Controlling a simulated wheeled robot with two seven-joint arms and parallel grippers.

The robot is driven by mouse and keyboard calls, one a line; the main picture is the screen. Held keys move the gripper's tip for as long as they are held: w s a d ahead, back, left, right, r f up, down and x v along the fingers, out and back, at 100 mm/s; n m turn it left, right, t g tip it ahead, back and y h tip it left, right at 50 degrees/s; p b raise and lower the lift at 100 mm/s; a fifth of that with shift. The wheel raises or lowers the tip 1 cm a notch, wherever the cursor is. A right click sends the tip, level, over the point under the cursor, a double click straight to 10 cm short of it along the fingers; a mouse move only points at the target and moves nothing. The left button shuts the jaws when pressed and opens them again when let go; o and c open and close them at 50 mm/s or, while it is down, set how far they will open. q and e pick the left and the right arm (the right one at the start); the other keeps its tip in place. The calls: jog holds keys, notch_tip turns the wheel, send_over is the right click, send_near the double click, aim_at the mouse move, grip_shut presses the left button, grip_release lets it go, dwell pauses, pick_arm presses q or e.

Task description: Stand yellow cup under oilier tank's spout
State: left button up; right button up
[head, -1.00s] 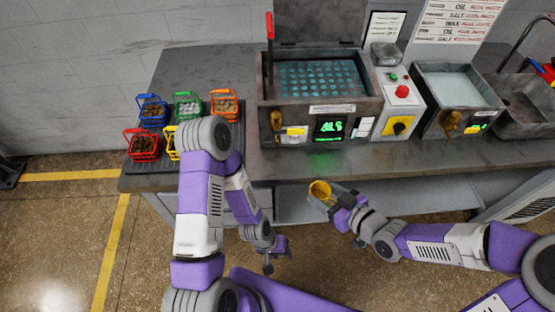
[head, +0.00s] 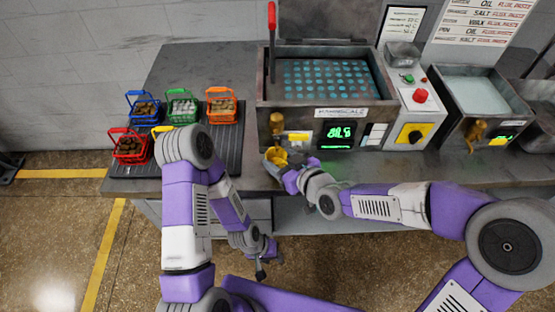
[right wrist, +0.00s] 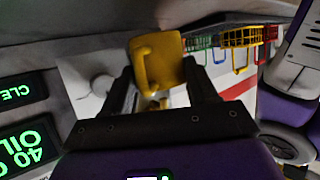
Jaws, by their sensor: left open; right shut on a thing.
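The yellow cup (head: 275,156) is held by my right gripper (head: 284,164), just in front of and below the brass spout (head: 277,122) of the large left tank (head: 350,112). I cannot tell whether the cup touches the bench. In the right wrist view the cup (right wrist: 168,52), with its handle, shows between the two dark fingers; the gripper (right wrist: 160,82) is shut on it. A green display reading "OIL" (right wrist: 38,135) is at the left there. My left gripper (head: 262,264) is open and empty, low in front of the bench.
Several coloured baskets of small parts, among them a red one (head: 130,148), stand on a dark ribbed mat (head: 228,140) at the left. A second tank (head: 450,120) with a brass spout (head: 476,132) stands right of a control box (head: 408,110). The bench (head: 180,70) is clear behind the baskets.

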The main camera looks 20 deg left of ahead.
jog(key=shift+w+a+f+b, duration=0.1)
jog(key=shift+w+f+b, duration=0.1)
jog(key=shift+f, duration=0.2)
jog(key=shift+w+f+b, duration=0.1)
jog(key=shift+f+b, duration=0.05)
jog(key=shift+f, duration=0.25)
jog(key=shift+s+r, duration=0.1)
jog(key=shift+s, duration=0.25)
jog(key=shift+w+f, duration=0.1)
jog(key=shift+f, duration=0.1)
jog(key=o, duration=1.1)
jog(key=shift+c, duration=0.2)
